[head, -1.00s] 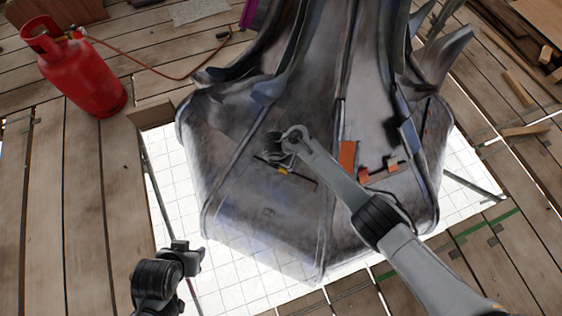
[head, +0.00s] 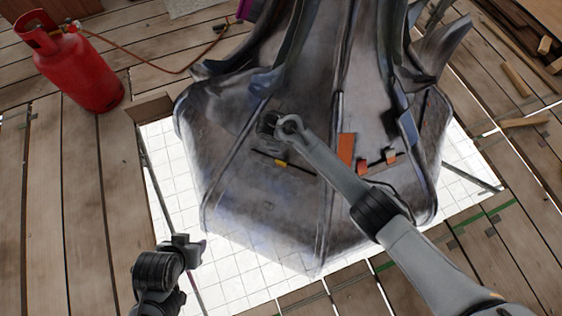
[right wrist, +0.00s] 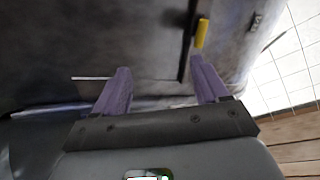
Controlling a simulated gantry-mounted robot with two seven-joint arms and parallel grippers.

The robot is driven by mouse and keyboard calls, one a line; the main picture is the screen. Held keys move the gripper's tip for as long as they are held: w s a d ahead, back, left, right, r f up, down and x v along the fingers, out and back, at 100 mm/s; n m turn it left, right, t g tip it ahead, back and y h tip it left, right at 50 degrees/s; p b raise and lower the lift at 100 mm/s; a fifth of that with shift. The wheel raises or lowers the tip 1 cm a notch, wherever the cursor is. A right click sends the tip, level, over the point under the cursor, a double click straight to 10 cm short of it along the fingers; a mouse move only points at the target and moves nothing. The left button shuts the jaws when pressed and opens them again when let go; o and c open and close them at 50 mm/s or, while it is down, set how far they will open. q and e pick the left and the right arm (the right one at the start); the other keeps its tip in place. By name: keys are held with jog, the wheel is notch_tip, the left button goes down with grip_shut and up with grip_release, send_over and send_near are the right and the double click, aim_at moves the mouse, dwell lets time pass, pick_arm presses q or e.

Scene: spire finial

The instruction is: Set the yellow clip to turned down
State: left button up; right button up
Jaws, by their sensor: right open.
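The yellow clip (head: 281,163) sits on a thin dark strip on the front-left face of the grey spire finial (head: 265,220). In the right wrist view the yellow clip (right wrist: 202,32) is a short bar beside the dark strip, beyond the right-hand finger. I cannot tell which way it is turned. My right gripper (head: 268,126) is above the clip in the head view, apart from it. Its two purple fingers (right wrist: 160,82) are spread with nothing between them. My left gripper (head: 192,250) is off the finial's lower left; its jaws are too small to read.
An orange plate (head: 346,148) and a smaller orange piece (head: 391,157) are on the neighbouring face. My right forearm crosses that face. A red gas cylinder (head: 78,70) with a hose stands on the planks at upper left. White tiled ground (head: 235,275) surrounds the finial's lower edge.

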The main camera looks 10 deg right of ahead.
jog(key=m, duration=0.4)
jog(key=m+b, duration=0.5)
jog(key=m, duration=1.2)
send_near(280, 163)
jog(key=f, duration=0.1)
jog(key=shift+t, duration=0.4)
jog(key=b+x, duration=0.2)
jog(key=x, duration=0.2)
jog(key=b+x, duration=0.3)
jog(key=x, duration=0.1)
jog(key=shift+s+d+f, duration=0.15)
jog(key=shift+d+f, duration=0.05)
jog(key=shift+f, duration=0.15)
jog(key=shift+w+d+f+b, duration=0.15)
jog(key=shift+w+f+b, duration=0.1)
jog(key=shift+f+b, duration=0.4)
jog(key=shift+w+d+f, duration=0.1)
jog(key=shift+w+f, duration=0.05)
jog(key=shift+w, duration=0.1)
jog(key=shift+s, duration=0.1)
